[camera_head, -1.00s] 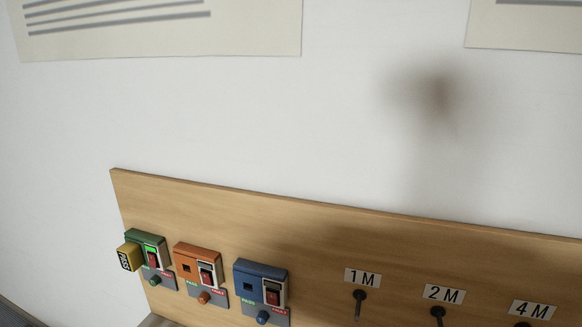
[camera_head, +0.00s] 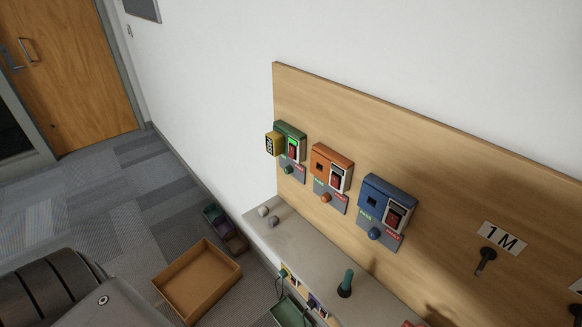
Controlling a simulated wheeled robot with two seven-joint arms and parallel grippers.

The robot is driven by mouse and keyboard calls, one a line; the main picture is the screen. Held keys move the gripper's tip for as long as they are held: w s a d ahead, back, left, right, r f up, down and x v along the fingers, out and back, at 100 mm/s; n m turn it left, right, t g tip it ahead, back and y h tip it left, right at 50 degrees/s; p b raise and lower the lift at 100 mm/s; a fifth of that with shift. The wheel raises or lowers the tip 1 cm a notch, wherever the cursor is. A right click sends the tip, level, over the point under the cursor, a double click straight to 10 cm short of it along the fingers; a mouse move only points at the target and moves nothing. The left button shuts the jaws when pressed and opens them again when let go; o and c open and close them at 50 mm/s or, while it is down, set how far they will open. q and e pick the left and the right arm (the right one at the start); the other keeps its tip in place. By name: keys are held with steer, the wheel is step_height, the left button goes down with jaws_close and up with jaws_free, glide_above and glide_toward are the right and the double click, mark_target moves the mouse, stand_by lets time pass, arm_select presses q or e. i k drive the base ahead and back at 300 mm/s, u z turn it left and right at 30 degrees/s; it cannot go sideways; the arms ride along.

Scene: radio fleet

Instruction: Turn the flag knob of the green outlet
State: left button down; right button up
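The green outlet (camera_head: 290,131) is the leftmost of three outlets on the wooden wall board. A yellow block with dark lettering (camera_head: 273,144) is at its left side, and a red switch sits on its front. Its green knob (camera_head: 288,169) is on the grey plate below, beside a red label; which way its flag points is too small to tell. Neither of my grippers is in view.
An orange outlet (camera_head: 332,157) and a blue outlet (camera_head: 388,190) follow to the right, then a hook under a 1 M label (camera_head: 502,238). The grey shelf (camera_head: 300,246) below holds a dark green-topped tool (camera_head: 346,284). A brown open box (camera_head: 198,281) lies on the floor.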

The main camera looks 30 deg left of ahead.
mark_target(287, 170)
steer(key=z, duration=0.1)
steer(key=k, duration=0.7)
steer(key=u, duration=0.95)
steer(key=i, duration=0.5)
steer(key=u, duration=0.05)
